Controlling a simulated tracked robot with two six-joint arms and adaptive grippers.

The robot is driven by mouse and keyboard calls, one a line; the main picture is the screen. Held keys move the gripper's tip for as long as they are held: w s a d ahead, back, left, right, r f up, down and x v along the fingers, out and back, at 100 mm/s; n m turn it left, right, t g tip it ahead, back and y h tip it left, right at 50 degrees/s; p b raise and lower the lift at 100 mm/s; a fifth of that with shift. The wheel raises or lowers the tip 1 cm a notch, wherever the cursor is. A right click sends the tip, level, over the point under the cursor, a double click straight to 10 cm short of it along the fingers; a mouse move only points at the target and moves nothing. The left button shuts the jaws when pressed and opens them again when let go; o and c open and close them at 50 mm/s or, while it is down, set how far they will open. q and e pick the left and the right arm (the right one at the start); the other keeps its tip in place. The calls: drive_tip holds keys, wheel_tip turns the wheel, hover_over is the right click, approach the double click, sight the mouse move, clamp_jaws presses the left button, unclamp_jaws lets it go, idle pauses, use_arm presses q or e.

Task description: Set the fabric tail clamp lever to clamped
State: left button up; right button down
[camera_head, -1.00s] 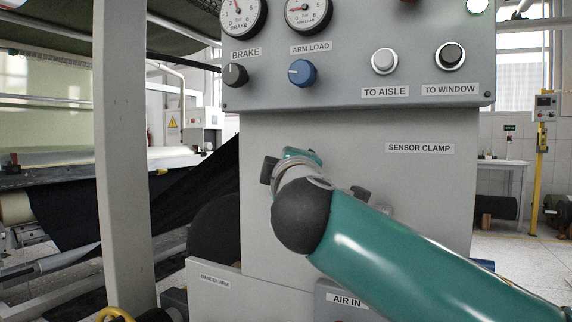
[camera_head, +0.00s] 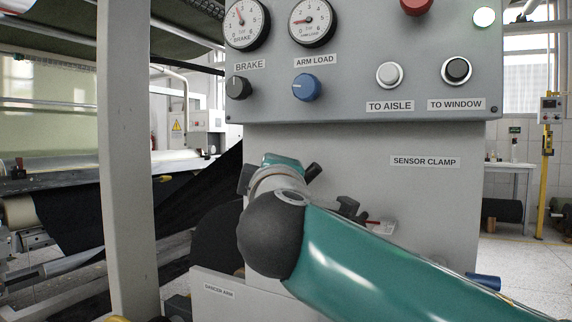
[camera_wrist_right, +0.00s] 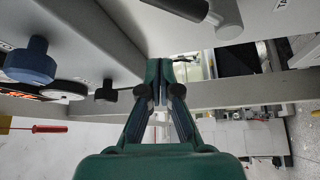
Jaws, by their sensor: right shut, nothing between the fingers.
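In the right wrist view, a lever-like part with a dark handle (camera_wrist_right: 180,7) and a pale grey hub (camera_wrist_right: 225,18) sits on a grey panel at the top. A label cut off after "TA" (camera_wrist_right: 285,4) is near it. I take this part to be the tail clamp lever; its setting cannot be read. My right gripper (camera_wrist_right: 157,68) is shut and empty, below and left of the hub, apart from it in the picture. In the head view my right arm crosses the grey column, and its fingers are hidden. My left gripper is not in view.
The control panel (camera_head: 345,108) holds gauges, a blue knob (camera_head: 306,87), a dark knob (camera_head: 238,88) and push buttons. A SENSOR CLAMP label (camera_head: 425,161) is on the column below. A grey post (camera_head: 127,170) stands left. In the wrist view, a red-handled tool (camera_wrist_right: 48,129) is at left.

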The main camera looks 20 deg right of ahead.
drive_tip(key=s+a+f, duration=0.2)
drive_tip(key=s+a, duration=0.1)
drive_tip(key=s, duration=0.2)
drive_tip(key=shift+s+f, duration=0.15)
drive_tip(key=shift+f, duration=0.1)
